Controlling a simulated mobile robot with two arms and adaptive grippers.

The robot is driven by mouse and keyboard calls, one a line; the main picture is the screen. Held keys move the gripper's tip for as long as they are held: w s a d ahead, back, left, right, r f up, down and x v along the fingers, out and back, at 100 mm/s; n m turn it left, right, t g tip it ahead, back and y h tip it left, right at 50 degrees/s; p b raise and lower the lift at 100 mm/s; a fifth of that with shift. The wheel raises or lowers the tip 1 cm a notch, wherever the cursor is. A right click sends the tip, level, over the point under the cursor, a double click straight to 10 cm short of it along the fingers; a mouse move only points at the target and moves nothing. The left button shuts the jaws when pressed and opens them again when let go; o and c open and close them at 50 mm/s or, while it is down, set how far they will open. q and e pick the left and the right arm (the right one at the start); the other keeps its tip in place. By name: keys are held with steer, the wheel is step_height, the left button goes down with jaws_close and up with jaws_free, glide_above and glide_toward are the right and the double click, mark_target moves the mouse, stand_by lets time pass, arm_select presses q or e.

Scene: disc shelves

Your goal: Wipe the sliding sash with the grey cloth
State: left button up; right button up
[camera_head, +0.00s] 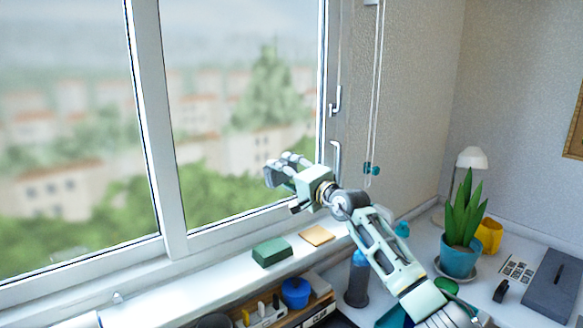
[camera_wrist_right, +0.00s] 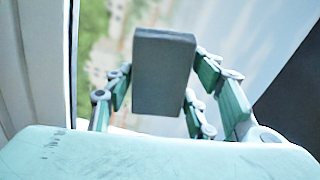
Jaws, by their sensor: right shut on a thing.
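The sliding sash is the window pane in a white frame (camera_head: 150,120), with blurred houses and trees behind the glass. My right gripper (camera_head: 283,168) is in front of the lower right part of the glass. In the right wrist view, my right gripper (camera_wrist_right: 160,85) is shut on the grey cloth (camera_wrist_right: 165,72), which looks like a flat grey block between the fingers. The head view does not clearly show the cloth, and I cannot tell whether it touches the glass. A white frame edge (camera_wrist_right: 38,70) stands at the left of the wrist view. My left gripper is not in view.
A green block (camera_head: 272,252) and a yellow-tan pad (camera_head: 317,236) lie on the sill. Handles (camera_head: 336,102) and a cord (camera_head: 374,100) hang right of the glass. A wooden tray (camera_head: 310,308), a blue bottle (camera_head: 357,280) and a potted plant (camera_head: 460,258) stand lower right.

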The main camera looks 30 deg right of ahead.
mark_target(274, 177)
steer(key=shift+s+a+r+p, duration=0.15)
steer(key=shift+a+p, duration=0.9)
steer(key=shift+a, duration=0.05)
steer(key=shift+s+a+p, duration=0.15)
steer(key=shift+a+p, duration=0.3)
steer(key=shift+a, duration=0.45)
steer(key=shift+f, duration=0.2)
steer(key=shift+s+d, duration=0.15)
steer(key=shift+s, duration=0.45)
steer(key=s, duration=0.2)
steer(key=shift+s+d, duration=0.25)
steer(key=shift+s, duration=0.15)
steer(key=shift+s+d, duration=0.15)
steer(key=shift+s, duration=0.8)
